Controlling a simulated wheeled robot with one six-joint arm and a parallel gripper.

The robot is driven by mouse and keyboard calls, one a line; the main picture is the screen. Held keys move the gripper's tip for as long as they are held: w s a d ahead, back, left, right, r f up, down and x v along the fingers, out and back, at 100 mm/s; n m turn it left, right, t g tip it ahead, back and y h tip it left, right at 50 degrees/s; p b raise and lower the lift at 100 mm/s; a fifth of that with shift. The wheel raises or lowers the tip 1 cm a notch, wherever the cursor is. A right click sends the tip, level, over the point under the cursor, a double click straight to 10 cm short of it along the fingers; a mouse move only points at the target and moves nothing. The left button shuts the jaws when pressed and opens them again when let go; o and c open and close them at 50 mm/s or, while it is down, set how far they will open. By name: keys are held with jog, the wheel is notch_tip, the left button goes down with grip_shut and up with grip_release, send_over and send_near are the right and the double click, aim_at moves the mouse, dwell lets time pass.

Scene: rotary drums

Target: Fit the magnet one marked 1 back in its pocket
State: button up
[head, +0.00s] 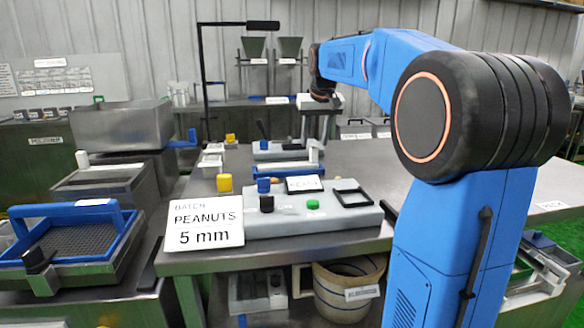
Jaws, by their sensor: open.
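My gripper (314,139) is open and hangs from the arm's end over the back of the steel table, its fingers pointing down. A white handled part (315,152) stands just below it; I cannot tell whether they touch. No mark 1 is readable, so I cannot tell which piece is the magnet. Small candidate pieces are a yellow block (224,183) left of the grey console and a yellow block (230,138) further back. A blue-and-white bar-like fixture (290,169) lies behind the console. The pocket cannot be made out.
The grey console (340,217) carries a green button (312,204), a black knob (266,204) and a black square frame (351,193). A batch sign (206,223) stands at the table's front left. White trays (210,162) sit at the left edge.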

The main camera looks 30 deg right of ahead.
aim_at(314, 147)
jog(key=shift+x, duration=2.65)
jog(key=shift+d+r, duration=0.1)
jog(key=shift+d, duration=0.1)
grip_shut()
